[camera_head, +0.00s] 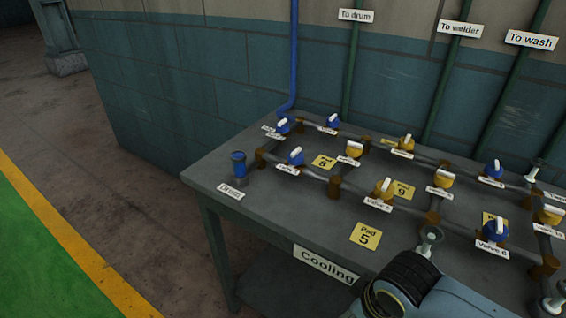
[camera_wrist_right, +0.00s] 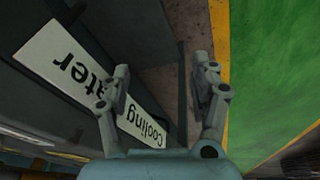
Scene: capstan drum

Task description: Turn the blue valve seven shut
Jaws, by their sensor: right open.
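Several blue-handled valves sit on the pipework on the bench: one at the back left (camera_head: 283,125), one at the back (camera_head: 333,121), one at the left front (camera_head: 295,156), one at the right (camera_head: 494,169) and one at the front right (camera_head: 493,230). The front right one's label appears to read Valve 6. Most other labels are too small to read, so I cannot tell which is valve seven. My right gripper (camera_wrist_right: 162,72) is open and empty in the right wrist view, in front of a Cooling water sign (camera_wrist_right: 75,68). My left gripper is not in view.
The grey bench (camera_head: 225,160) also carries yellow-handled valves (camera_head: 383,188), yellow pad plates (camera_head: 365,235) and a blue-topped fitting (camera_head: 238,168). Part of my arm covers the bench's front edge. A wall stands behind it. The floor to the left is clear.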

